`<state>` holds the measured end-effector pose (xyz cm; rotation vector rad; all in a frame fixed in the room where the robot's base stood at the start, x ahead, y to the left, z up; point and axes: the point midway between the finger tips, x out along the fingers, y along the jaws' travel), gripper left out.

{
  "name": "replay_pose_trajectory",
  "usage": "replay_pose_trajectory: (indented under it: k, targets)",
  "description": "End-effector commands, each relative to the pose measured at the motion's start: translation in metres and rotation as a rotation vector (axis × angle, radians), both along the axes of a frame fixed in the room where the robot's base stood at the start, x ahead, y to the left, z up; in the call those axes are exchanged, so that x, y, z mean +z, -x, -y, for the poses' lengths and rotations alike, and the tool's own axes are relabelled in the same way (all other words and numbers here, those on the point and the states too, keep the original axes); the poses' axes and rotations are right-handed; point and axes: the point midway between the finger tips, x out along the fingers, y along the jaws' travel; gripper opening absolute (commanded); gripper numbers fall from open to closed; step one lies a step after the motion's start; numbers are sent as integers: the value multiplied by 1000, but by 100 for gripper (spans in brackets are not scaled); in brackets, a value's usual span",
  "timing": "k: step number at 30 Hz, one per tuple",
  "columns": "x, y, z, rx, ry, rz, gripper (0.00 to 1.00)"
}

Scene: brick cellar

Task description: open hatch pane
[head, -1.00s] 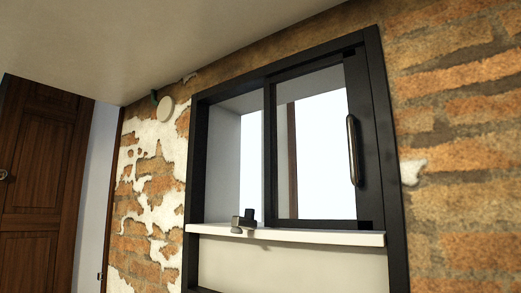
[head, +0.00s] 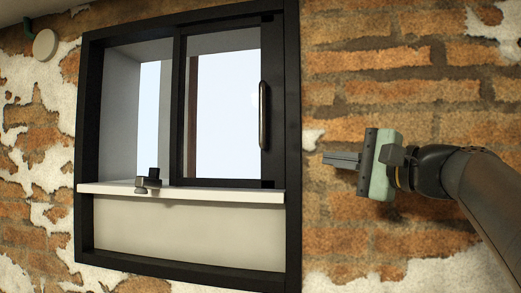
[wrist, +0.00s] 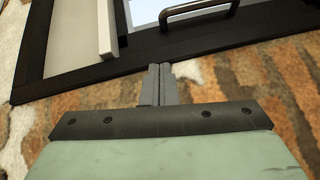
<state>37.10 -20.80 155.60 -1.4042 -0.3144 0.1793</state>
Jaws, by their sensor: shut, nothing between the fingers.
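The hatch pane (head: 225,105) is a glass panel in a dark frame. It covers the right part of the black-framed hatch, and the left part shows a grey recess. An upright bar handle (head: 263,115) sits on the pane's right stile; in the wrist view the handle (wrist: 202,11) shows at the top edge. My gripper (head: 326,159) is shut and empty. It is in front of the brick wall, right of the hatch frame and lower than the handle, apart from it. In the wrist view its closed fingers (wrist: 158,72) point toward the frame.
A white sill (head: 215,194) juts out below the pane. A small dark fitting (head: 149,180) stands on the sill's left part. A round pale disc (head: 45,45) is on the wall at upper left. The brick wall (head: 385,75) right of the hatch is clear.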

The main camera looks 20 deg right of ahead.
Motion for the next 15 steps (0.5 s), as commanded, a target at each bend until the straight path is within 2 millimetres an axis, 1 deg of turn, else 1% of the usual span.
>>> replay_pose_trajectory:
  k: [1,3,5,8,15]
  targets:
    - [7,3,2,-3,-7,16,0]
    - [12,3,3,-6,-12,26,0]
    - [14,-2,2,-5,-14,28,0]
    - [16,-16,-3,-2,-14,25,0]
    - [23,-65,-19,-3,-13,23,0]
